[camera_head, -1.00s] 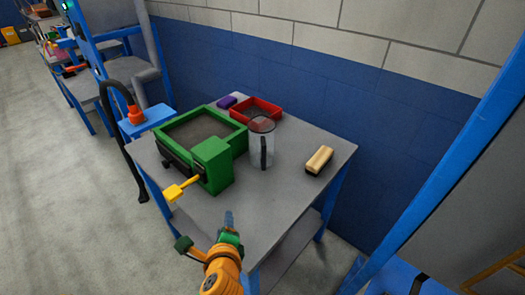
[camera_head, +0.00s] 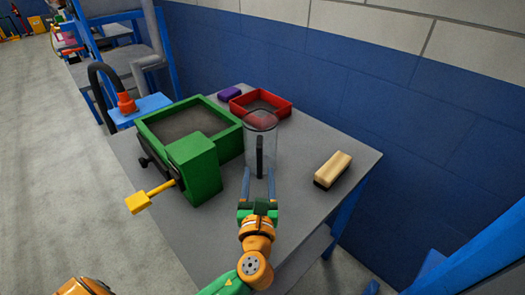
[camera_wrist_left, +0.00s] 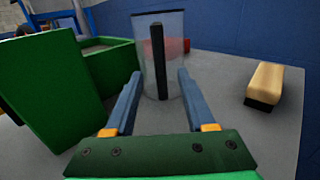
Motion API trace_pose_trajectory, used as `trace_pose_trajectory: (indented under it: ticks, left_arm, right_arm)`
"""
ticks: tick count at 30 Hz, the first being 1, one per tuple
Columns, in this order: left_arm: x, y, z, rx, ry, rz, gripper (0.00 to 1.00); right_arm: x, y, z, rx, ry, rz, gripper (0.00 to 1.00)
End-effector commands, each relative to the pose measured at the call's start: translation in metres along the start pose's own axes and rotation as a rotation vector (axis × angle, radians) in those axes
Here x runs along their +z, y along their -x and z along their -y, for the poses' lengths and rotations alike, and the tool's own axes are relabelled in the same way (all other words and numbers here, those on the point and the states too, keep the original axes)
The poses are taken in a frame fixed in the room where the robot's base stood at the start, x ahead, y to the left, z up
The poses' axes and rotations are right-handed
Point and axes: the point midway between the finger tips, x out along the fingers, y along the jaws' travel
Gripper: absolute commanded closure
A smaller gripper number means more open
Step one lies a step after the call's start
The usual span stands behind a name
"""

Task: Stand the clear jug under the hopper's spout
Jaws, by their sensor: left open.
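The clear jug (camera_head: 261,140) stands upright on the table, right of the green hopper (camera_head: 231,142), with its black handle towards me. It also shows in the left wrist view (camera_wrist_left: 173,75). My left gripper (camera_head: 258,172) is open at the near side of the jug. Its two fingers line up with either side of the handle; whether they touch the jug I cannot tell. The hopper has a green block (camera_head: 194,165) at its near corner, with a yellow lever (camera_head: 150,197) sticking out. The spout's opening is hidden from me. My right gripper is out of view.
A red tray (camera_head: 284,113) and a purple block (camera_head: 230,93) lie behind the jug. A wood-topped brush (camera_head: 333,168) lies on the right of the grey table (camera_head: 310,140). The blue wall (camera_head: 300,85) rises behind. The table's near right area is clear.

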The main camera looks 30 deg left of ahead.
Motion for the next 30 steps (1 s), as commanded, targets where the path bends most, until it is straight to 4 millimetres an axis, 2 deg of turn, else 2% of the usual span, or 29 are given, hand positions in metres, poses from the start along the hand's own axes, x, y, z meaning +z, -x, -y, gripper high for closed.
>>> trace_pose_trajectory:
  ticks: [6,9,14,15,18,21,30]
  left_arm:
    - [0.004,-0.041,0.001,0.002,-0.001,0.001,0.45]
    - [0.004,-0.049,0.001,0.001,0.000,-0.001,0.45]
    - [0.003,-0.049,0.001,0.000,0.001,-0.002,0.45]
    - [0.003,-0.049,0.001,0.000,0.001,-0.002,0.50]
    - [0.003,-0.048,0.001,0.000,0.001,-0.002,0.77]
    - [0.003,-0.048,0.001,0.000,0.001,-0.002,1.00]
    - [0.003,-0.048,0.001,0.000,0.001,-0.002,1.00]
  right_arm:
    - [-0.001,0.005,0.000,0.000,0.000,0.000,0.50]
    - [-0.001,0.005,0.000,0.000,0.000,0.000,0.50]
    - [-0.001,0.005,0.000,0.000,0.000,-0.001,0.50]
    - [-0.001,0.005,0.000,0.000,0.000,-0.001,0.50]
    - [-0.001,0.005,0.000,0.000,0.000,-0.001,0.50]
    - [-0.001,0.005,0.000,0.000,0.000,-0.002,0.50]
    - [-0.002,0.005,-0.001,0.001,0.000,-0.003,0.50]
